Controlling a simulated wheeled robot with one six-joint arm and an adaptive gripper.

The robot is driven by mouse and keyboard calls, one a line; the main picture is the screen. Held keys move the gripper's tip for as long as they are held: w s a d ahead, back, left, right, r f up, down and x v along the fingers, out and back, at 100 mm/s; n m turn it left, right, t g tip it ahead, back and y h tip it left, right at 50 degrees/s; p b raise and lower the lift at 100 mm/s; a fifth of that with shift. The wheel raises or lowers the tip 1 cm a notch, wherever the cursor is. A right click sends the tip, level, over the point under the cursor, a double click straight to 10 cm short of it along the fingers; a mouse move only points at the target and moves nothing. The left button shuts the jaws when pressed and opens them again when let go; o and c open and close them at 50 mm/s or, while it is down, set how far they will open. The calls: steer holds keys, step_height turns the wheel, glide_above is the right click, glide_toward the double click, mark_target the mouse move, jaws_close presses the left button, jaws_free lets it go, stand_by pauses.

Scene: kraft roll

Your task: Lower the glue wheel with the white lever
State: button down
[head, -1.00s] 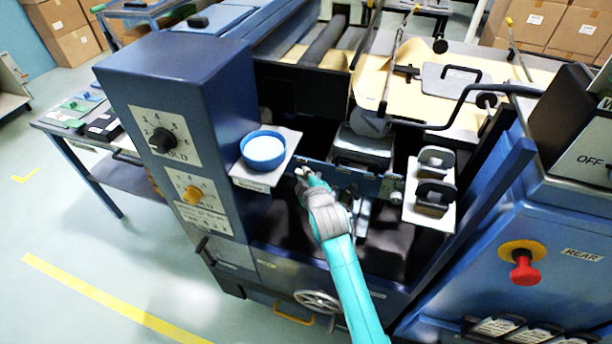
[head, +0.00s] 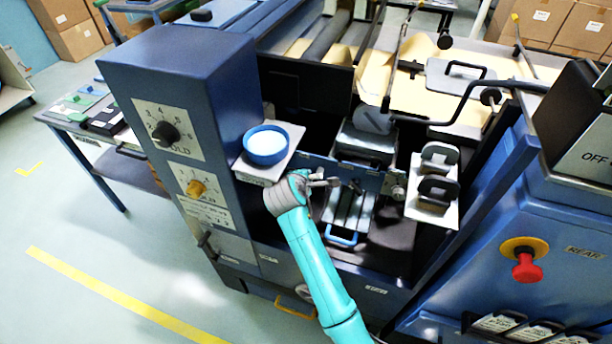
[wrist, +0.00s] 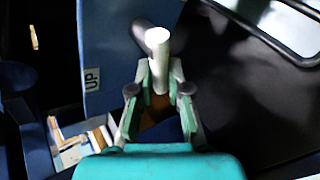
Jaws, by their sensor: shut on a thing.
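The white lever (wrist: 158,42) is a short pale rod with a rounded end. In the wrist view it stands between the fingers of my gripper (wrist: 158,88), which are shut on it. A blue plate with an "UP" label (wrist: 92,79) is left of it. In the head view my gripper (head: 328,183) is at the blue crossbar (head: 368,179) and points right; the lever cannot be made out there.
A blue bowl (head: 266,148) of white stuff stands on a shelf close left of my gripper. A white plate with black handles (head: 432,205) is to the right. A blue-handled tray (head: 341,239) lies below. A red stop button (head: 525,266) is at the right.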

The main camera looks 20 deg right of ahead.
steer(key=shift+f+n+g+h, duration=0.25)
steer(key=shift+n+g+h, duration=0.05)
steer(key=shift+n+h, duration=0.1)
steer(key=shift+d, duration=0.1)
stand_by(0.3)
steer(key=c, duration=1.4)
jaws_free()
steer(key=s+a, duration=0.2)
steer(key=s, duration=0.1)
steer(key=s+a, duration=0.6)
steer(key=s, duration=0.1)
steer(key=shift+a+r, duration=0.15)
steer(key=shift+r, duration=0.15)
